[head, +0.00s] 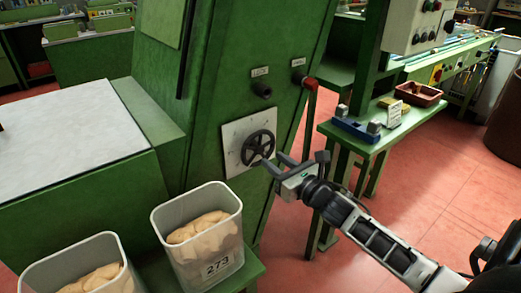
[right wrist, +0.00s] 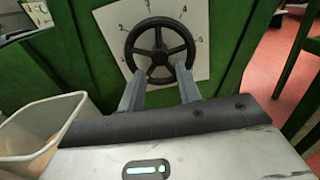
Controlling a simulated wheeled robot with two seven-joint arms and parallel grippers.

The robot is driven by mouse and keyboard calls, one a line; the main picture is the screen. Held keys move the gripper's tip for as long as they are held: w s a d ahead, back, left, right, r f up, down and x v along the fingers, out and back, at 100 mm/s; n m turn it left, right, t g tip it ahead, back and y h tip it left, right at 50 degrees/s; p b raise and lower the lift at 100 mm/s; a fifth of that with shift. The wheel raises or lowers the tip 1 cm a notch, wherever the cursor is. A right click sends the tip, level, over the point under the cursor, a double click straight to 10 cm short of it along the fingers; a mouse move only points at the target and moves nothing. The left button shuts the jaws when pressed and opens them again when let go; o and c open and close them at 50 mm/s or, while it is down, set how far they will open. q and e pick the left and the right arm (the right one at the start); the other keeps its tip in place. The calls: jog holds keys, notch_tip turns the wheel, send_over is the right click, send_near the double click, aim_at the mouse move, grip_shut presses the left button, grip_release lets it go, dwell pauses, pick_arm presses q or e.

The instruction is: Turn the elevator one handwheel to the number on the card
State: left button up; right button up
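The black spoked handwheel (head: 257,146) sits on a white dial plate (head: 234,132) on the green machine's sloping front. In the right wrist view the handwheel (right wrist: 160,50) is face-on, with small numerals around it on the dial plate (right wrist: 108,22). My right gripper (head: 275,163) is at the wheel's lower right. Its two fingers (right wrist: 159,78) are spread apart and overlap the wheel's lower rim; I cannot tell whether they touch it. Nothing is held between them. No card with a clearly readable target number shows. My left gripper is out of view.
A black knob (head: 262,90) and a red-ended lever (head: 310,84) stick out above the wheel. A green bench (head: 375,142) with small items stands right.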

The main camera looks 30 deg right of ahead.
aim_at(261, 151)
jog(key=w, duration=0.7)
jog(key=shift+a, duration=0.3)
jog(key=c, duration=0.7)
